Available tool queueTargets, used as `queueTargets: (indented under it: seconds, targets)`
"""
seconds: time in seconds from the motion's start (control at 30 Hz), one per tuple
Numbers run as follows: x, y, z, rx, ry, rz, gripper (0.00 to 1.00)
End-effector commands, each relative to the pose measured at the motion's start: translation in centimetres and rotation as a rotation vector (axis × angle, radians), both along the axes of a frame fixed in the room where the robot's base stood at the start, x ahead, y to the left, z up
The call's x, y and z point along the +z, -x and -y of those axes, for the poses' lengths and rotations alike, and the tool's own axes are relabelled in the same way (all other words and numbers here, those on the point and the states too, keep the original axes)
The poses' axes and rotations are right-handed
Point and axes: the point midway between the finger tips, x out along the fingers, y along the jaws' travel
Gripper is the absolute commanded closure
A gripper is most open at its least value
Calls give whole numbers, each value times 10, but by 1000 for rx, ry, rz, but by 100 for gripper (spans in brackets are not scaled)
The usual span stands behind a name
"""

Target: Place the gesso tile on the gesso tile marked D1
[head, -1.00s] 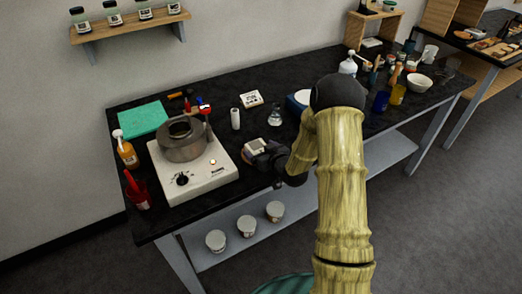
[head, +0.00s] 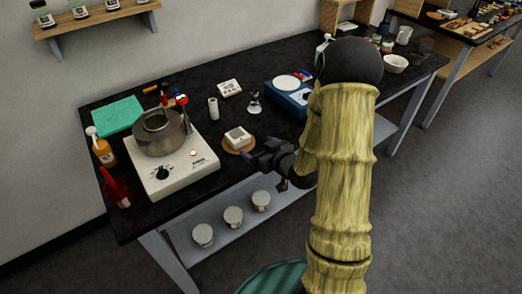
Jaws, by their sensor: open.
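A small pale square tile (head: 238,137) lies on a round brown disc (head: 233,149) near the front edge of the black table. It looks thick, but I cannot tell whether it is one tile or two stacked. Another pale tile (head: 229,88) with dark marks on its top lies farther back; the marks are too small to read. My gripper (head: 254,160) is open, just right of and in front of the disc, and looks empty and clear of the tile. Its fingers are dark and small, partly merging with the black table.
A hot plate (head: 178,178) bearing a metal pot (head: 160,134) stands left of the disc. A white cylinder (head: 213,108), a small glass flask (head: 254,102) and a blue device with a round white pan (head: 288,88) stand behind. Bare table lies between them.

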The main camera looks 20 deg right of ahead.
Motion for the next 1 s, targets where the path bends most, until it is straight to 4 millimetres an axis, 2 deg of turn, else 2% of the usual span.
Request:
queueTargets:
  seconds: [0.13, 0.7, 0.87, 1.0]
  targets:
    - [2, 6, 2, -1, 0, -1, 15]
    - [2, 5, 2, -3, 6, -9, 15]
    - [3, 10, 1, -21, 63, -92, 15]
    - [5, 23, 2, -64, 139, -235, 15]
